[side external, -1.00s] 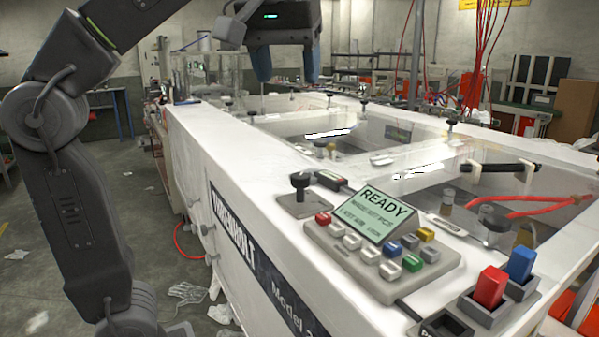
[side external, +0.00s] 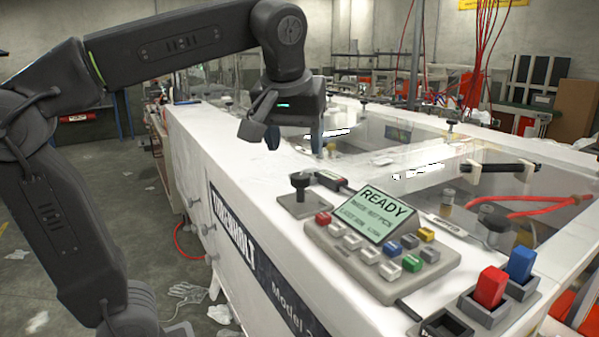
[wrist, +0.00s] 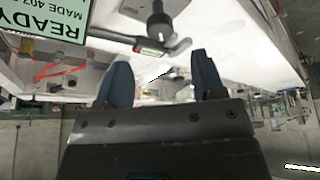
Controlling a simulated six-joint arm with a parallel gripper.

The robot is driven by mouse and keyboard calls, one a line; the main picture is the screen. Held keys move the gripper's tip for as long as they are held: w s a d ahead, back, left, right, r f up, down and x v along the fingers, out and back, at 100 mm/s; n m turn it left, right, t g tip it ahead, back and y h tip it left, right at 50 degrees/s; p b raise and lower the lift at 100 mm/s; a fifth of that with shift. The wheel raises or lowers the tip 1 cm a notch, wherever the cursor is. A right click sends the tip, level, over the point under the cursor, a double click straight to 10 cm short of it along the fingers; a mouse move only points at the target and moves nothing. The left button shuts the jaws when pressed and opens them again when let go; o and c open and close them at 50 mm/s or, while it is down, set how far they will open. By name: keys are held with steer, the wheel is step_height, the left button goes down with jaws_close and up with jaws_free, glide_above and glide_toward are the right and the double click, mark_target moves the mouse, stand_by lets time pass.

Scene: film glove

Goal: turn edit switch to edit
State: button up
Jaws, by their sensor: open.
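A black knob (side external: 300,182) stands upright on a small grey plate at the near left edge of the white machine top. It also shows near the top of the wrist view (wrist: 158,20). No edit marking is legible on it.
A grey console (side external: 330,247) with coloured keys and a READY display (side external: 375,213) sits right of the knob. Red (side external: 490,287) and blue (side external: 520,264) blocks stand in holders at the front right. Clear covers and a black bar handle (side external: 495,168) lie behind. Space above the knob is clear.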

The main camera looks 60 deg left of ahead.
mark_target(300, 176)
steer(key=x, duration=0.7)
steer(key=shift+w+f, duration=0.1)
steer(key=shift+f, duration=0.1)
steer(key=shift+c, duration=0.2)
steer(key=c, duration=0.9)
